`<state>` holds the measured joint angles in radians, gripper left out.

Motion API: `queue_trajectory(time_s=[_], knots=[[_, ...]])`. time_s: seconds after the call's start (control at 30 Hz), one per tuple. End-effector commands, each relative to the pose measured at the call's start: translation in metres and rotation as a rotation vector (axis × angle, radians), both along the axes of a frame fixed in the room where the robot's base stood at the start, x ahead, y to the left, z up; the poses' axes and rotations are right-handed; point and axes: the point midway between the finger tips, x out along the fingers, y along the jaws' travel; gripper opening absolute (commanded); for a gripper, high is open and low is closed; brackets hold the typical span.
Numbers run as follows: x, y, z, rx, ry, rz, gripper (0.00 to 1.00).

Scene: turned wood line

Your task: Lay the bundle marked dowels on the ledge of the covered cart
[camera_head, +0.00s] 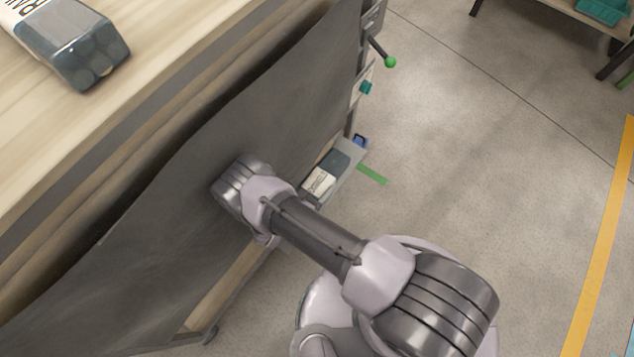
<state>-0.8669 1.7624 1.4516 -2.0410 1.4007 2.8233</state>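The covered cart has a dark grey cover (130,215) hanging down its side. A narrow grey ledge (352,160) shows low beyond the cover's lower edge. A dark bundle with a pale label (321,182) shows at this ledge; its marking is too small to read, and my arm hides its near end. Whether it rests on the ledge or is held, I cannot tell. Another dark bundle (88,62) lies on the wooden top, its label cut off by the frame, with only "RA" partly legible. My arm reaches down beside the cover; my gripper is hidden behind my wrist.
A green-tipped lever (390,62) and a teal knob (366,87) stick out at the cart's far end. A small blue item (360,141) is by the ledge. Green tape (371,174) marks the floor. Open floor (500,150) lies right, up to a yellow line (603,240).

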Motion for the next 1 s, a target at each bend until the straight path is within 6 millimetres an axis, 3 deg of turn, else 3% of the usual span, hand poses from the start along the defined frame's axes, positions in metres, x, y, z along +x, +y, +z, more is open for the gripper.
queue_trajectory(time_s=[0.23,0.7,1.0], knots=[[-0.002,0.002,0.006,0.000,0.000,0.001,0.80],[-0.073,0.058,0.044,0.001,-0.001,0.003,0.80],[-0.088,0.068,0.049,0.000,0.000,0.000,0.80]])
